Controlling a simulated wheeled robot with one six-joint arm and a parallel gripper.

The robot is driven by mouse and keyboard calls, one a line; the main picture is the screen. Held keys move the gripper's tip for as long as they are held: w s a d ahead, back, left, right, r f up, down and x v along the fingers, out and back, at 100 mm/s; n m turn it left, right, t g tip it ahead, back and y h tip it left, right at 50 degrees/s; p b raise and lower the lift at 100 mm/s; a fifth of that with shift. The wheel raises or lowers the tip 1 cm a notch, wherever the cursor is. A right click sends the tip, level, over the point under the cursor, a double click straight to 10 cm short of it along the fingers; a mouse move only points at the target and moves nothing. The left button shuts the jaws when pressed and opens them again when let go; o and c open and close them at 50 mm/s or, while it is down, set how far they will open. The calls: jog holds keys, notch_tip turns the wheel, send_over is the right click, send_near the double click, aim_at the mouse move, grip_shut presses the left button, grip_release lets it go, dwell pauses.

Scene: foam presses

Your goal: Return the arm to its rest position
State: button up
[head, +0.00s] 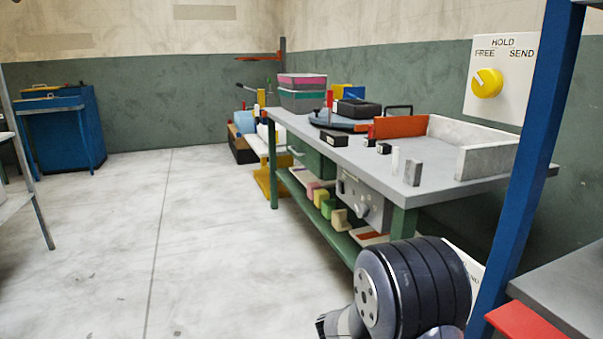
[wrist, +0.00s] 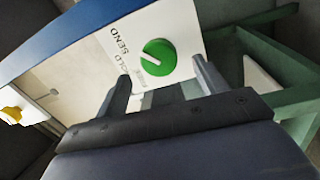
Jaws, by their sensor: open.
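My gripper (wrist: 164,84) shows in the wrist view with its two fingers apart and nothing between them. Beyond the fingertips is a white panel with a green knob (wrist: 158,57), labelled with HOLD, SEND and a partly hidden word. The knob appears just past the fingers; I cannot tell the exact gap. In the head view my arm is at the bottom right, its dark ribbed joint bent low near the bench. My fingers are not clearly visible there.
A grey workbench (head: 440,165) with trays and blocks stands right of centre. A blue post (head: 527,170) rises close to my arm. A yellow knob (head: 487,83) is on a wall panel. A blue cabinet (head: 60,130) stands far left. The floor (head: 150,240) at left is clear.

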jog(key=d+n+p, duration=0.1)
jog(key=n+p, duration=0.6)
jog(key=p, duration=0.3)
jog(key=d+n+t+y+p, duration=0.1)
jog(key=n+p, duration=0.6)
jog(key=p, duration=0.3)
jog(key=w+d+n+p, duration=0.1)
jog(key=d+n+p, duration=0.1)
jog(key=n+p, duration=0.5)
jog(key=shift+r+y+p, duration=0.3)
jog(key=shift+r+p, duration=0.1)
jog(key=shift+p, duration=1.3)
jog(key=shift+a+f, duration=0.1)
